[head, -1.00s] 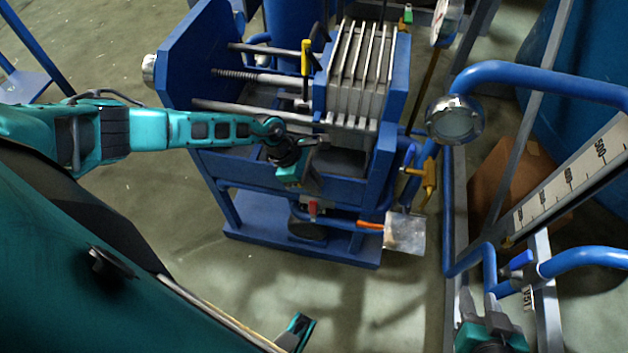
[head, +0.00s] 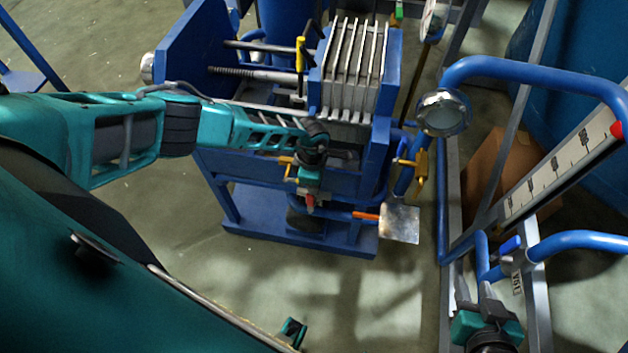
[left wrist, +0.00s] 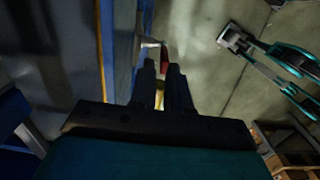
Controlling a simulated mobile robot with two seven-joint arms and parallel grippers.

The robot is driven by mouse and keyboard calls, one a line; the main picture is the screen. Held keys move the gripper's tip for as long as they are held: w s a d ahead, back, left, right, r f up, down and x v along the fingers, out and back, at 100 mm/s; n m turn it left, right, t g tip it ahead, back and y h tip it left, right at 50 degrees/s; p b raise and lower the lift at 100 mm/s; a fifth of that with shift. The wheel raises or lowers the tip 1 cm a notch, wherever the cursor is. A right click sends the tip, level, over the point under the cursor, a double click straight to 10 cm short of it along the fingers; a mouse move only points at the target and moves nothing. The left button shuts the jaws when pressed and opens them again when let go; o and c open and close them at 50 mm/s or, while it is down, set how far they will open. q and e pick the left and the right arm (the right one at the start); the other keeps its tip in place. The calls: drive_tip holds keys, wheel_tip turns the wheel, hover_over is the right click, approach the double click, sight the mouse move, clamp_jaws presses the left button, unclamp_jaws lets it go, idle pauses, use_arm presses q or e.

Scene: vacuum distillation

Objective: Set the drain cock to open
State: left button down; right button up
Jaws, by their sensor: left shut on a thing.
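The drain cock's red handle (head: 310,202) is low on the front of the blue filter press, by a blue pipe. It also shows in the left wrist view (left wrist: 164,58), just beyond my fingertips. My left gripper (head: 309,196) reaches down onto it; in the left wrist view its two fingers (left wrist: 164,76) are close together with a small brass-yellow part (left wrist: 160,97) between them. The fingers are closed on the cock, and partly hide it.
The blue filter press (head: 250,205) with grey plates (head: 352,68) stands close around my left gripper. An orange-handled valve (head: 364,216), a metal plate (head: 400,224) and a yellow valve (head: 421,170) are to its right. A blue pipe frame (head: 535,72) bounds the right side.

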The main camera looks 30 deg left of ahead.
use_arm(q)
drive_tip(key=shift+a, duration=0.1)
drive_tip(key=c, duration=1.2)
unclamp_jaws()
drive_tip(key=shift+a+r+p, duration=0.2)
drive_tip(key=shift+r+p, duration=1.45)
drive_tip(key=shift+r, duration=4.8)
drive_tip(key=shift+s+d, duration=0.1)
